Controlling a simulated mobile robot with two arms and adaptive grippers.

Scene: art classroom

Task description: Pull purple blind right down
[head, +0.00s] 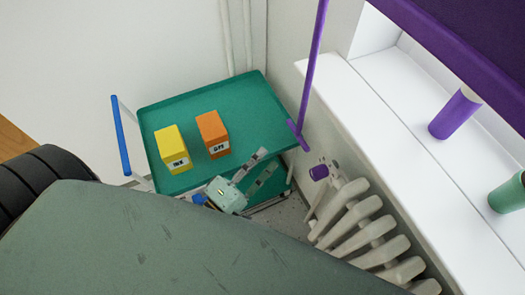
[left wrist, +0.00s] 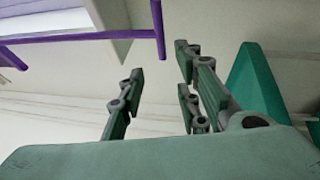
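The purple blind (head: 470,40) hangs across the top right of the head view, over the window sill. A thin purple pull rod (head: 314,65) hangs to its left and ends in a short purple crossbar (head: 298,134). My left gripper (head: 267,160) is open and empty, below and left of the crossbar, apart from it. In the left wrist view, the rod (left wrist: 80,37) runs across the upper part to the crossbar (left wrist: 158,28), which lies just beyond the spread fingers (left wrist: 160,72). My right gripper is not in view.
A green trolley (head: 240,105) with a yellow box (head: 171,145) and an orange box (head: 212,133) stands by the wall. A white radiator (head: 360,220) is below the white sill (head: 385,130). A purple roll (head: 452,115) and a green one (head: 508,195) are on the sill.

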